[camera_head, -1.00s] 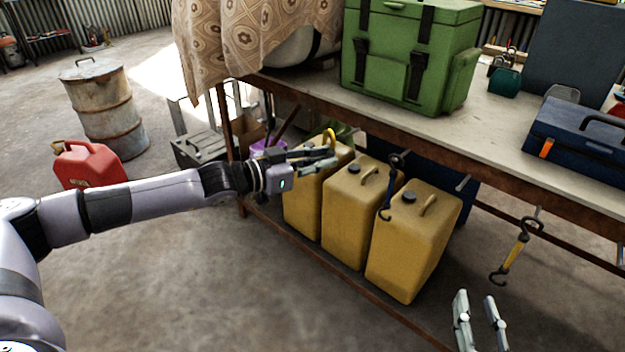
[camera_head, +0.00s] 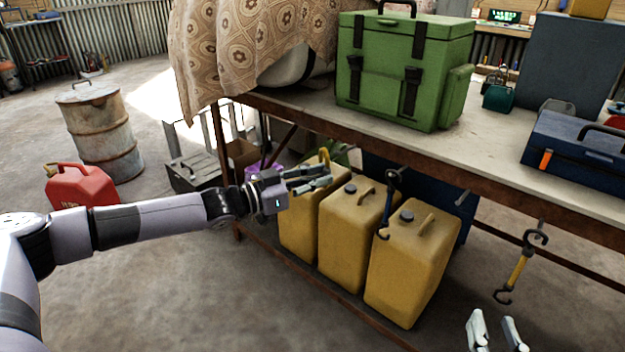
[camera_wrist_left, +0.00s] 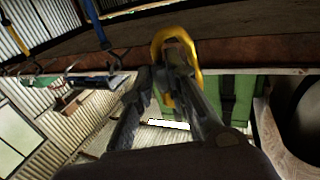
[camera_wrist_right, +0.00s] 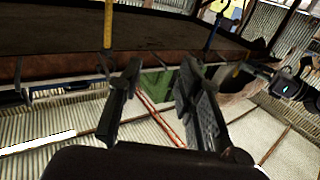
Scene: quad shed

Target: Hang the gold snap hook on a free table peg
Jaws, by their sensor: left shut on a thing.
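The gold snap hook (camera_wrist_left: 191,52) is a yellow loop held upright between the fingers of my left gripper (camera_wrist_left: 168,72), just below the table edge in the left wrist view. In the head view my left gripper (camera_head: 322,181) is in front of the table's underside, above the left yellow can; the snap hook (camera_head: 323,156) shows only as a small yellow piece there. A blue hook (camera_head: 388,205) and a yellow-handled hook (camera_head: 518,268) hang below the table's front edge. My right gripper (camera_head: 496,330) is open and empty at lower right.
The table (camera_head: 480,165) carries a green case (camera_head: 405,70), a navy toolbox (camera_head: 575,150) and a patterned cloth (camera_head: 240,50). Yellow cans (camera_head: 410,265) stand below on a lower shelf. A red can (camera_head: 82,187) and a rusty drum (camera_head: 100,130) stand on the open floor left.

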